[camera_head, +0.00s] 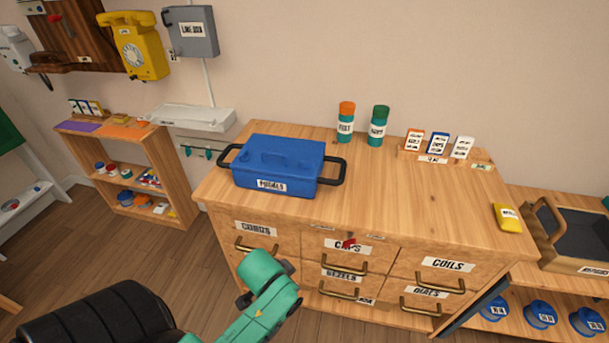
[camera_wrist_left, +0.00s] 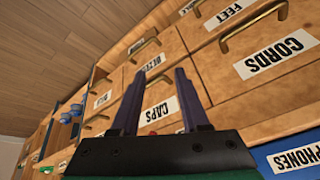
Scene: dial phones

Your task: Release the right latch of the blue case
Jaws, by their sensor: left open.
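The blue case (camera_head: 278,160) sits shut on the wooden cabinet top, with a black handle loop at each side and a white label on its front. No latch can be made out clearly on it. In the left wrist view a corner of the blue case (camera_wrist_left: 271,165) with its upside-down label shows at the lower right. My left gripper (camera_wrist_left: 160,70) is open and empty, its two dark fingers apart in front of the drawer fronts. In the head view my green left arm is low, in front of the drawers and below the case; its fingers are not clear there.
The wooden cabinet (camera_head: 400,200) has labelled drawers with brass handles and a small red piece (camera_head: 348,243) at its front. Orange-capped (camera_head: 346,122) and green-capped (camera_head: 378,126) canisters stand behind. A yellow device (camera_head: 507,218) lies far right. The cabinet top right of the case is clear.

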